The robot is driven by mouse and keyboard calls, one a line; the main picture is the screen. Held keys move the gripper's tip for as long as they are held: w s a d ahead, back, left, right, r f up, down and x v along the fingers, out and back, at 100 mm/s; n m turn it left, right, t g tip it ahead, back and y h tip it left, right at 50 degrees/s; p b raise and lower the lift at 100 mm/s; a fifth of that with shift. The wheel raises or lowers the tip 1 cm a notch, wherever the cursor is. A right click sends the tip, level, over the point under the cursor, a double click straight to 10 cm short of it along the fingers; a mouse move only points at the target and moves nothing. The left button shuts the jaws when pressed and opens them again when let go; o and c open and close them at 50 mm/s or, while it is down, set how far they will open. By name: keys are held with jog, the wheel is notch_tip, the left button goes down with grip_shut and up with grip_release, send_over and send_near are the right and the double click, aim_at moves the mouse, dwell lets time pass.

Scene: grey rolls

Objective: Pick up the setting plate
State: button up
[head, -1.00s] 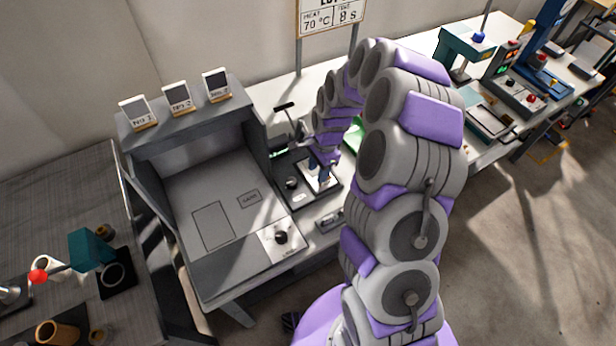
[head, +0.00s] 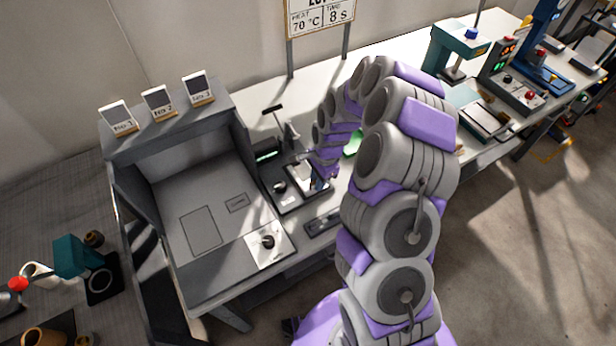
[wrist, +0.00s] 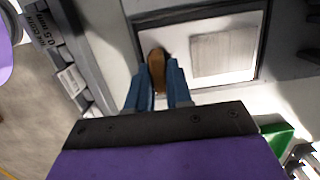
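In the wrist view, a pale, shiny plate (wrist: 223,52) with a square patch lies in a dark-edged frame. A brown wooden handle (wrist: 157,70) stands at its left end. I take this to be the setting plate. The two blue fingers of my gripper (wrist: 157,80) are on either side of the handle, with little or no gap. I cannot tell whether they press on it. In the head view my gripper (head: 318,182) is low over the dark bench device (head: 291,201), and my arm and fingers partly hide the plate.
A grey booth (head: 185,170) with three cards on top stands left of the device. A green part (wrist: 277,135) is near my gripper's right side in the wrist view. Labelled boxes (wrist: 45,35) line the left. More machines (head: 515,85) stand at the far right.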

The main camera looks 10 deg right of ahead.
jog(key=shift+d, duration=0.4)
jog(key=shift+c, duration=0.7)
grip_shut()
jog(key=shift+a, duration=1.25)
jog(key=shift+d, duration=0.1)
jog(key=shift+d, duration=0.15)
jog(key=shift+r, duration=0.1)
